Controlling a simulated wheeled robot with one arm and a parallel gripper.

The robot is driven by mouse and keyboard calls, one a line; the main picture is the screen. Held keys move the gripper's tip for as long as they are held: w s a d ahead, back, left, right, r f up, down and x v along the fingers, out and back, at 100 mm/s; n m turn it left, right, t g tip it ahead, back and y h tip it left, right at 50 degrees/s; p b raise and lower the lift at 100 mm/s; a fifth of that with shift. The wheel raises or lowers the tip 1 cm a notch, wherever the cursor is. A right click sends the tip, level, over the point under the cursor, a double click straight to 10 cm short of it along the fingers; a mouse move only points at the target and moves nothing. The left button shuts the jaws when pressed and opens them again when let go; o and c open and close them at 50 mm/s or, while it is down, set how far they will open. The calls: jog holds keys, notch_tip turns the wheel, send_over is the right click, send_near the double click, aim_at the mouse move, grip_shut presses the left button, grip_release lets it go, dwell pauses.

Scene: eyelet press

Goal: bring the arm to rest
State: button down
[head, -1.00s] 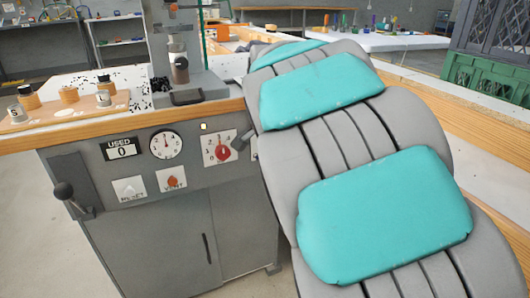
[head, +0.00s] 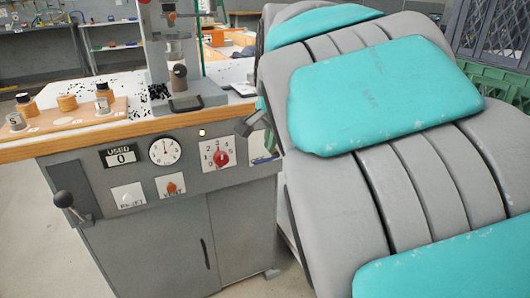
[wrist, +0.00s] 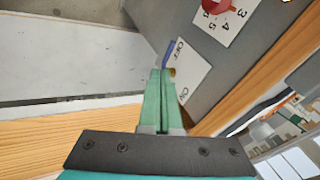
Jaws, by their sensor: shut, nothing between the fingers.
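My gripper (wrist: 159,74) shows in the wrist view with its two green fingers pressed together and nothing between them. Its tips appear over the lower edge of a white ON/OFF switch plate (wrist: 187,72) on the grey panel. A blue lever (wrist: 169,50) is by the OFF mark, close to the tips; I cannot tell if they touch. Part of the switch plate (head: 262,146) shows beside the arm.
The grey press cabinet (head: 150,245) has a gauge (head: 165,151), a red dial (head: 221,158), a lamp (head: 202,132) and a side lever (head: 63,200). The press (head: 180,75) stands on its top beside a wooden board (head: 75,122) with small containers. Floor is clear at the left.

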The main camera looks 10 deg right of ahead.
jog(key=v, duration=0.6)
jog(key=s+d+f+n+g, duration=0.3)
jog(key=s+f+n, duration=0.3)
jog(key=s+f, duration=0.6)
jog(key=s+d+f+n+g, duration=0.3)
jog(key=s+f, duration=0.9)
jog(key=s, duration=0.9)
jog(key=n+g, duration=0.2)
jog(key=shift+f+n, duration=0.3)
jog(key=shift+n, duration=0.1)
jog(key=shift+d, duration=0.1)
